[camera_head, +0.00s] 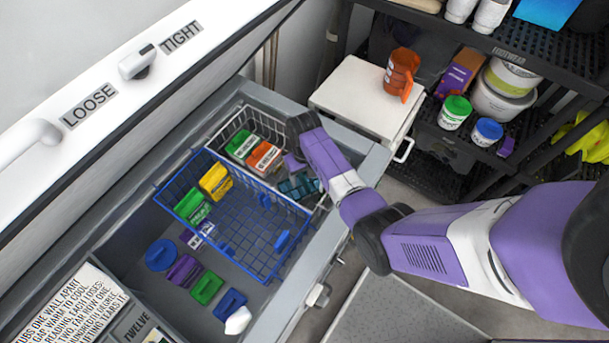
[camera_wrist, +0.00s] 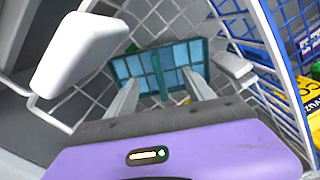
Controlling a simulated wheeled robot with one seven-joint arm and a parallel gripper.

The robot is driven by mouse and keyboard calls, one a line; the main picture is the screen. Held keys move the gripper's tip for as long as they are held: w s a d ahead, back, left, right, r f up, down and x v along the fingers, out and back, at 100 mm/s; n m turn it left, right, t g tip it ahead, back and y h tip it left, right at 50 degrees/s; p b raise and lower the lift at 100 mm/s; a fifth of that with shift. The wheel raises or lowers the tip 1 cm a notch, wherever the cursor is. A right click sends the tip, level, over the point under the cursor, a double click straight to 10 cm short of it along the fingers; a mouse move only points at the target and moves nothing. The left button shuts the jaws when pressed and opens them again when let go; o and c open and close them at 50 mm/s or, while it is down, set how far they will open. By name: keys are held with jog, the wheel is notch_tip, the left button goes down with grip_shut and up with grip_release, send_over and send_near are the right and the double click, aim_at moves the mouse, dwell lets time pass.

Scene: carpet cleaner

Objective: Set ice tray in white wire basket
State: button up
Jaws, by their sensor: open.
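The teal ice tray (camera_head: 299,186) lies in the right end of the white wire basket (camera_head: 222,125) in the head view. In the wrist view the ice tray (camera_wrist: 146,66), with its blue cells, rests on the wire mesh inside the white wire basket (camera_wrist: 62,112). My gripper (camera_wrist: 163,80) is open, pointing down into the basket, with its two fingers apart in front of the tray. Whether the fingertips touch the tray I cannot tell. In the head view my forearm hides part of the basket's right side and most of the gripper.
Green and orange packs (camera_head: 263,158) sit in the white basket's left part. A blue wire basket (camera_head: 285,262) stands beside it with yellow and green packs. Several coloured items (camera_head: 184,269) lie on the chest floor. The raised lid (camera_head: 150,100) and chest rim (camera_head: 312,262) bound the space.

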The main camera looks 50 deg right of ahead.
aim_at(305, 179)
jog(key=shift+r+p, duration=2.65)
jog(key=shift+r, duration=0.3)
jog(key=shift+f, duration=0.1)
